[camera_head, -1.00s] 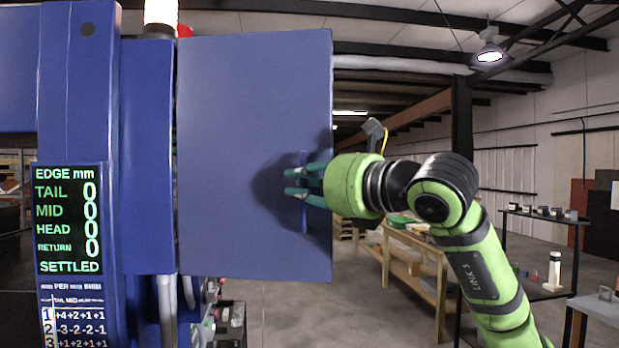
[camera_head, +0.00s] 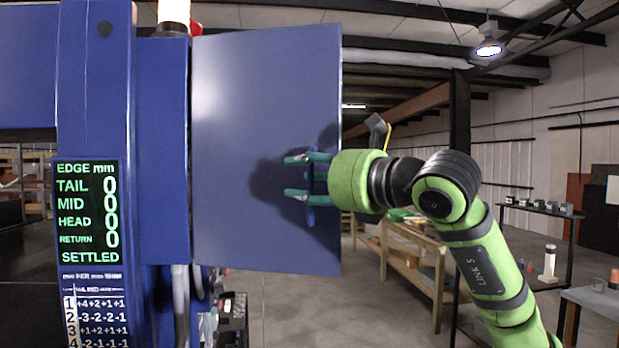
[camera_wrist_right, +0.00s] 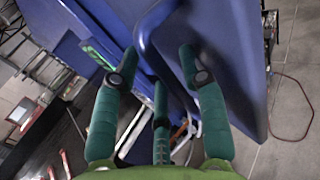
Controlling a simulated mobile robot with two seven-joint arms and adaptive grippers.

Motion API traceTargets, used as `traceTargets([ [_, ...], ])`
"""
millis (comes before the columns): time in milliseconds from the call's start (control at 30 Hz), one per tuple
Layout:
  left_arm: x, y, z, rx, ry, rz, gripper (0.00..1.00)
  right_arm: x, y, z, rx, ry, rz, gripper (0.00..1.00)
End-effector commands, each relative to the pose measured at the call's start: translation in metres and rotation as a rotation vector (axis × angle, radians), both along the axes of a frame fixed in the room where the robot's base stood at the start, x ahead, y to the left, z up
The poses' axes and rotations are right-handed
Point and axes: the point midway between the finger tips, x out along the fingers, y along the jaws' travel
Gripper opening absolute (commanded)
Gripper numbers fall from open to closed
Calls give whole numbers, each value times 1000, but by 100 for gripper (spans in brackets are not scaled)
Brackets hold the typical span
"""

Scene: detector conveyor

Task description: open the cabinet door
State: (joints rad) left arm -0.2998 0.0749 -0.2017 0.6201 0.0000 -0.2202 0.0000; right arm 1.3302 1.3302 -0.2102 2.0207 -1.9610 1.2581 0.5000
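The cabinet door (camera_head: 255,110) is a flat blue panel joined to the blue cabinet (camera_head: 162,150) at its left side. It stands swung out, its free right edge nearer to me. A small vertical blue handle (camera_head: 310,214) sits near that edge. My right gripper (camera_head: 297,177) is at the handle, its teal fingers spread above and below each other and crossing in front of it. In the right wrist view the fingers (camera_wrist_right: 160,58) are wide apart beside the blue door (camera_wrist_right: 235,60); whether they touch the handle is unclear. My left gripper is out of view.
A display panel (camera_head: 88,210) reading zeros and SETTLED is on the blue column at left. A wooden bench (camera_head: 415,262) and a dark shelf rack (camera_head: 540,212) stand at the right. Open floor lies beyond the door.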

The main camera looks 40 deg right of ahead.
Motion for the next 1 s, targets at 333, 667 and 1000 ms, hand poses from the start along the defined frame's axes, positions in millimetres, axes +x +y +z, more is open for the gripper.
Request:
traceTargets([
  [333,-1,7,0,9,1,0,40,-4,-2,-1,1,2,-6,43],
  [667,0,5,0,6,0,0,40,-37,-1,2,-10,0,-6,43],
  [1000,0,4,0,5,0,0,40,-70,-4,0,-1,1,-9,43],
])
